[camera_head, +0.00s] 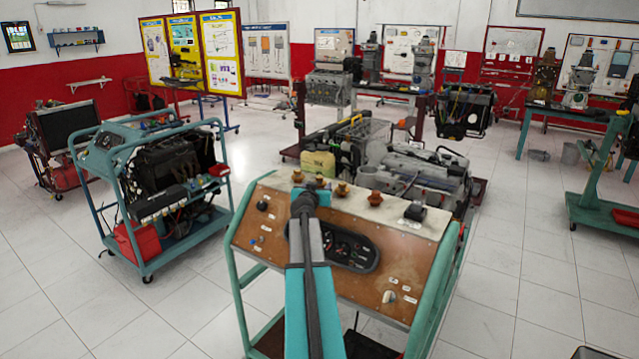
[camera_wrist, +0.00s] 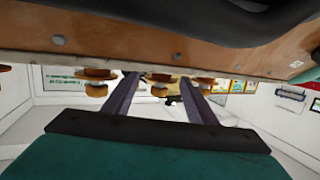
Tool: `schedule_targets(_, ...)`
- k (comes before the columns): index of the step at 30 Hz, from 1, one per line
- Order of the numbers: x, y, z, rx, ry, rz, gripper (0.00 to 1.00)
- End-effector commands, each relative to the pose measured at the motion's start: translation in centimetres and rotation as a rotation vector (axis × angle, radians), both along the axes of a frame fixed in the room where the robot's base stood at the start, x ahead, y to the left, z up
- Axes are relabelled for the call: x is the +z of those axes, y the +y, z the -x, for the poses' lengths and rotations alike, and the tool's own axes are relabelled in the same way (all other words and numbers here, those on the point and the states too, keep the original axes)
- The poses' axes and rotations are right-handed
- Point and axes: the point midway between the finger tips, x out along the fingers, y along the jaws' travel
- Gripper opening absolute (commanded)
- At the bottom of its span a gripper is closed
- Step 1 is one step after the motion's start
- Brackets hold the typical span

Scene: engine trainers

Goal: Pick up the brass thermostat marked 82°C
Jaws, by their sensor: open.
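Several brass thermostats stand in a row on the pale top ledge of a brown instrument panel, among them one at the left (camera_head: 297,176), one right of my arm (camera_head: 342,189) and one farther right (camera_head: 375,199). No 82°C mark is readable on any of them. The wrist view looks upside down, with the thermostats hanging below the ledge. There my gripper (camera_wrist: 158,84) is open, its two dark fingers apart. One thermostat (camera_wrist: 160,91) shows between the fingers, seemingly beyond them; another (camera_wrist: 97,90) is left of them. Contact cannot be told. My arm hides part of the row in the head view.
The brown panel (camera_head: 400,255) sits on a green frame with gauges and knobs. A black part (camera_head: 415,211) stands at the ledge's right end. An engine stand (camera_head: 165,185) is at left, a larger engine (camera_head: 425,172) behind. White floor lies open at right.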

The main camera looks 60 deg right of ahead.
Motion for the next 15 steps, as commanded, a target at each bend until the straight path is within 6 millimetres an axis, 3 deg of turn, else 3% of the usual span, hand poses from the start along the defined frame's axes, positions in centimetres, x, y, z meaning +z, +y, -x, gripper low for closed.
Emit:
schedule_targets(9, -0.4, -2.6, -1.3, 0.000, 0.001, 0.000, 0.52)
schedule_targets(15, -0.7, -3.3, -1.6, 0.001, 0.000, 0.001, 0.52)
